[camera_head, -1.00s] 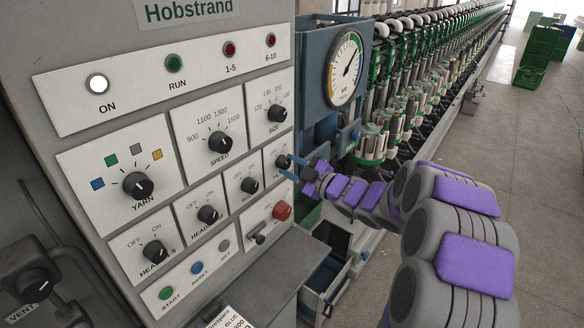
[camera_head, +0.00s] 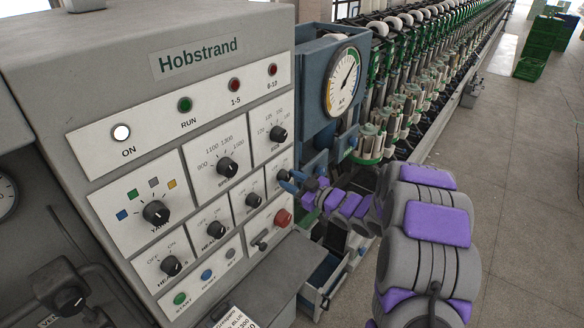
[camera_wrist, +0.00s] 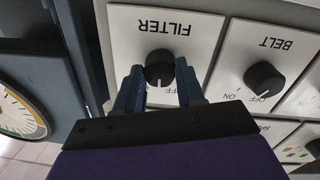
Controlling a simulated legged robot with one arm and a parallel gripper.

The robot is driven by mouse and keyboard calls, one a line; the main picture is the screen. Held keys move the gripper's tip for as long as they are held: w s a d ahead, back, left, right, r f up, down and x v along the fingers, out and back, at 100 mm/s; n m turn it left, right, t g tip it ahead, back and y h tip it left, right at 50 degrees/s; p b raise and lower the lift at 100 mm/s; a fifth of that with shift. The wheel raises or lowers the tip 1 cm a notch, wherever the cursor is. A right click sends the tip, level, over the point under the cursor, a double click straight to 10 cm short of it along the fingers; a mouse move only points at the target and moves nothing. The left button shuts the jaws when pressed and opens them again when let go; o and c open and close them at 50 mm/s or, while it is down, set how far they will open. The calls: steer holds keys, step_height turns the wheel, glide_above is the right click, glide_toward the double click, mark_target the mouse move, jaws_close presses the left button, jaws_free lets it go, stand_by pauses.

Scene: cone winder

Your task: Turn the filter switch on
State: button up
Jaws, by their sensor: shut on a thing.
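The filter switch is a black round knob (camera_wrist: 160,66) on a white plate marked FILTER, which appears upside down in the wrist view. My gripper (camera_wrist: 159,84) has its two blue fingers on either side of this knob and is shut on it. In the head view my gripper (camera_head: 286,180) is at the right edge of the control panel (camera_head: 192,62), largely covering the filter switch.
The belt knob (camera_wrist: 264,79) sits close beside the filter plate. Below the gripper in the head view are a red button (camera_head: 283,218) and a small lever (camera_head: 262,243). A pressure gauge (camera_head: 343,82) stands right of the panel.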

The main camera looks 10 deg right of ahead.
steer(key=m+p, duration=0.2)
steer(key=p, duration=0.1)
steer(key=m+p, duration=0.2)
steer(key=p, duration=0.1)
steer(key=shift+r+p, duration=0.3)
steer(key=shift+r, duration=0.05)
steer(key=m+p, duration=0.2)
steer(key=shift+d+f+g+p, duration=0.1)
steer(key=shift+g+p, duration=0.2)
steer(key=shift+p, duration=0.1)
steer(key=o, duration=1)
steer(key=shift+w+f, duration=0.1)
steer(key=shift+f, duration=0.05)
steer(key=shift+s+d, duration=0.4)
steer(key=shift+s, duration=0.1)
steer(key=v, duration=0.5)
steer(key=b+v, duration=0.1)
steer(key=v, duration=0.4)
steer(key=b+v, duration=0.1)
steer(key=v, duration=0.5)
steer(key=shift+d+f, duration=0.25)
